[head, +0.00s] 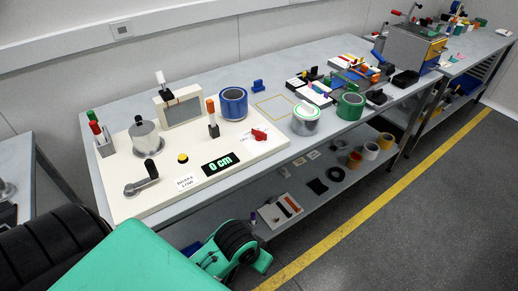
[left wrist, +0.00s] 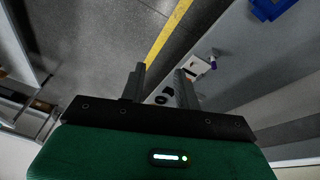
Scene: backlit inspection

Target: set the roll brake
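A cream panel (head: 150,200) lies on the bench at the left in the head view. I cannot tell which control is the roll brake. My left gripper (left wrist: 160,76) shows in the left wrist view, fingers apart and empty, pointing toward the floor and lower shelf. My right gripper is not in view.
A blue roll (head: 233,103) stands at the panel's back right. A clear-and-green roll (head: 305,119), a green roll (head: 350,106) and tools crowd the bench to the right. The lower shelf holds several rolls. My green arm fills the lower left.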

